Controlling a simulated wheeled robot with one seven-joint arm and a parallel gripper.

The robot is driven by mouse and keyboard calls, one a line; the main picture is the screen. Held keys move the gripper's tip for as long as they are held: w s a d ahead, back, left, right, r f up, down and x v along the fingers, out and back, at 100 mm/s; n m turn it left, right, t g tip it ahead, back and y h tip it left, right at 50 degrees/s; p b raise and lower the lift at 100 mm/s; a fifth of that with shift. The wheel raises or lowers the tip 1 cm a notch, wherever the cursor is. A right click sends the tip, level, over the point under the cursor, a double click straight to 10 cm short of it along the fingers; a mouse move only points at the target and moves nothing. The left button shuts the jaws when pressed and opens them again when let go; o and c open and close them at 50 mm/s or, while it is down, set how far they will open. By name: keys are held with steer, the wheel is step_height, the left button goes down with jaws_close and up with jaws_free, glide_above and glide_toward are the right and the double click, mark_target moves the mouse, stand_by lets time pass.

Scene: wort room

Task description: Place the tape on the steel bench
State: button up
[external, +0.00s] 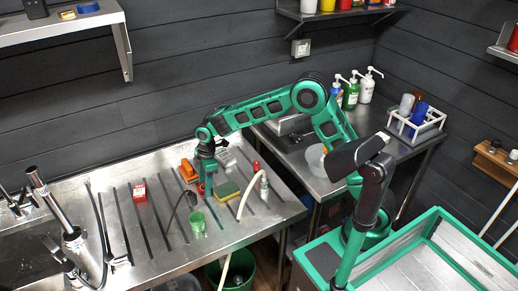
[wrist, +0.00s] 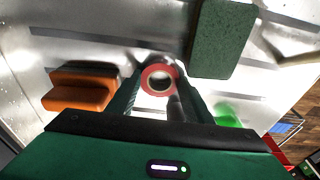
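A red roll of tape with a pale core (wrist: 160,80) shows in the wrist view between the two fingertips of my gripper (wrist: 160,76). In the external view my gripper (external: 206,182) points down, low over the ribbed steel drainboard (external: 120,172), with a bit of red at its tips. The fingers flank the roll closely on both sides. I cannot tell whether they press on it or whether the roll is clear of the surface.
An orange block (external: 188,170), a green sponge (external: 227,190), a green cup (external: 198,225) and a red box (external: 139,191) stand around the gripper. A hose (external: 243,200) arches to the right. Pump bottles (external: 351,90) and a white caddy (external: 417,128) occupy the right bench's back.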

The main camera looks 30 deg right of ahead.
steer(key=shift+c, duration=0.5)
steer(key=r, duration=0.4)
steer(key=shift+s+a+r, duration=0.15)
steer(key=shift+s+r, duration=0.05)
steer(key=shift+r, duration=0.1)
steer(key=s+a+r, duration=0.6)
steer(key=s+r, duration=0.1)
steer(key=s, duration=0.2)
steer(key=w+a+r+m+t, duration=0.15)
steer(key=a+r+m, duration=0.25)
steer(key=r+m, duration=0.5)
steer(key=s+a+f, duration=0.9)
steer(key=f, duration=0.1)
glide_above(175, 214)
steer(key=shift+h, duration=0.3)
step_height(175, 214, down, 6)
steer(key=shift+s+d+f, duration=0.1)
steer(key=shift+d+f, duration=0.05)
steer(key=shift+f, duration=2.05)
